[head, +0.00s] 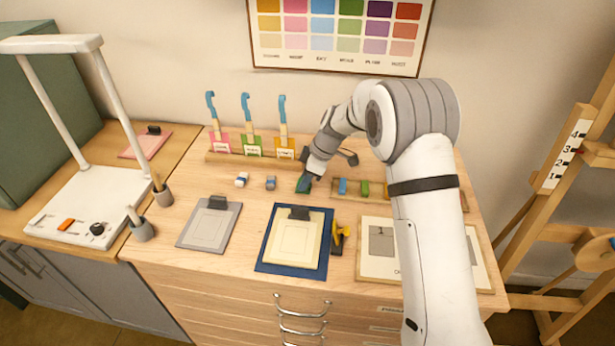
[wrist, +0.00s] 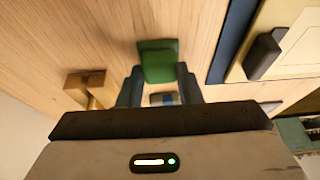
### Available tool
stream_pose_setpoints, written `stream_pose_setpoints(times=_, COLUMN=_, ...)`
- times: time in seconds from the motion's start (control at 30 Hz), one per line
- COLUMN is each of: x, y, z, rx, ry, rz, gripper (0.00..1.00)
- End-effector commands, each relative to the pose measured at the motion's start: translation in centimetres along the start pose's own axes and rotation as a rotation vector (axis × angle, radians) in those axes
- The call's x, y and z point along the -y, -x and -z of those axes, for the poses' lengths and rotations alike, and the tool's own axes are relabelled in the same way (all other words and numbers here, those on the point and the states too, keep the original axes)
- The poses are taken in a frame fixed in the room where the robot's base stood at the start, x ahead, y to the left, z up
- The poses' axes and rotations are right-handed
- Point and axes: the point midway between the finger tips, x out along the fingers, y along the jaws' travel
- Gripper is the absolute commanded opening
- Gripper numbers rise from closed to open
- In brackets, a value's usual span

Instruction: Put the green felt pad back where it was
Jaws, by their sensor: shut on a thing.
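The green felt pad (wrist: 158,62) is between my gripper's two fingers (wrist: 159,80) in the wrist view, and they are shut on it. In the head view my gripper (head: 307,176) is low over the middle of the wooden table. The dark green pad (head: 303,185) shows at its tip there. I cannot tell whether the pad touches the tabletop.
Two small blocks, one white and blue (head: 241,179) and one grey-blue (head: 271,183), lie to the left. To the right is a wooden rack with blue (head: 342,186) and green (head: 364,188) pieces. A blue mat (head: 262,262) with a clipboard lies in front.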

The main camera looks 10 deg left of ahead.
Motion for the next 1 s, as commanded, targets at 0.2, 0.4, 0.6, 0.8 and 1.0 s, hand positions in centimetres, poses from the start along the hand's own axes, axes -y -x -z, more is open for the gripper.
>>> stream_pose_setpoints(times=0.2, x=0.0, y=-0.2, z=-0.1, rx=0.001, ry=0.000, rz=0.000, gripper=0.35)
stream_pose_setpoints(times=0.4, x=0.0, y=-0.2, z=0.0, rx=0.001, ry=0.001, rz=0.000, gripper=0.51)
stream_pose_setpoints(times=0.6, x=0.0, y=-0.1, z=0.0, rx=0.001, ry=0.001, rz=-0.001, gripper=0.53)
stream_pose_setpoints(times=0.8, x=-0.1, y=0.9, z=0.0, rx=0.000, ry=0.002, rz=-0.004, gripper=0.53)
stream_pose_setpoints(times=1.0, x=-0.1, y=4.7, z=-0.1, rx=-0.001, ry=0.001, rz=-0.006, gripper=0.53)
